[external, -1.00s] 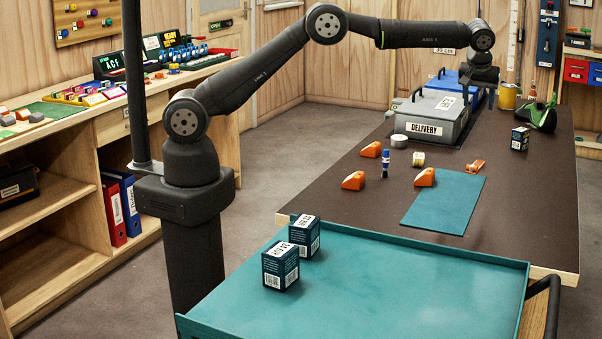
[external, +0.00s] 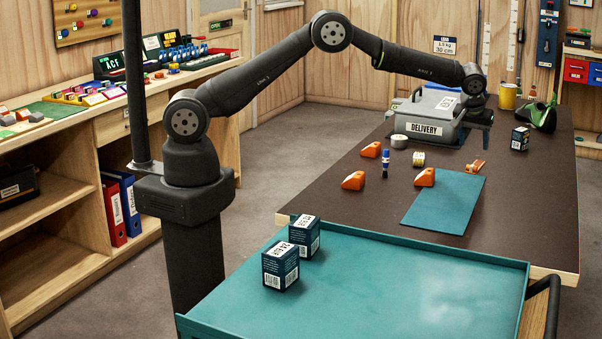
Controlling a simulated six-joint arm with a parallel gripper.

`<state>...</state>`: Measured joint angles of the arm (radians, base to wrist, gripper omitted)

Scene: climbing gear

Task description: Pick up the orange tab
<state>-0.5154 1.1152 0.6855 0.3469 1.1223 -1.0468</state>
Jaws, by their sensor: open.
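Several orange pieces lie on the brown table. A small, flat-looking orange piece (external: 475,166), perhaps the tab, lies at the top edge of the teal mat (external: 440,212). A larger orange wedge (external: 425,177) sits at the mat's left edge. Two more orange wedges, one nearer (external: 353,180) and one farther (external: 372,150), lie to the left. My gripper (external: 480,120) points down beside the right end of the grey delivery box, above and behind the small orange piece and apart from it. It is open; its fingertips are small and dark, and I see nothing between them.
The grey delivery box (external: 424,140) stands close left of my gripper. A blue marker (external: 385,161), a tape roll (external: 399,141) and a small yellow-white roll (external: 418,159) stand among the wedges.

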